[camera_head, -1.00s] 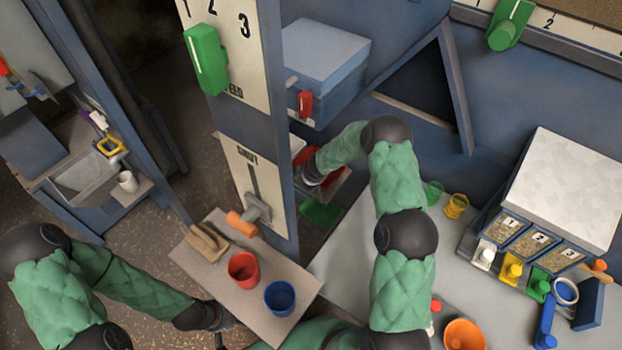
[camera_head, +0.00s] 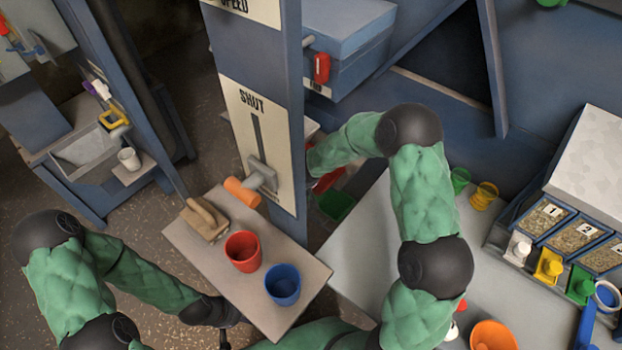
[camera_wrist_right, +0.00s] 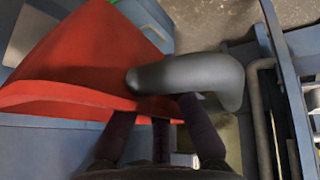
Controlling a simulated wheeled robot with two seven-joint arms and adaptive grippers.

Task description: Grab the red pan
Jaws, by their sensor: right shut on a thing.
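The red pan (camera_wrist_right: 85,65) fills the left of the right wrist view, tilted, with a grey curved handle (camera_wrist_right: 190,78). My right gripper (camera_wrist_right: 160,118) is shut on it; its dark fingers are at the pan's near edge, just under the handle. In the head view only a small red part of the pan (camera_head: 328,181) shows beside the post, and the right gripper is hidden behind the post. My left gripper (camera_head: 226,335) is low in the head view, at the small table's front edge; its fingers are too unclear to read.
The blue post (camera_head: 288,110) with the SHUT lever stands left of my right forearm. A green pan (camera_head: 336,205) lies below the red one. The small table (camera_head: 190,240) holds a red cup (camera_head: 243,252), a blue cup (camera_head: 283,285) and a wooden float (camera_head: 204,218). A grey counter (camera_head: 365,250) lies right.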

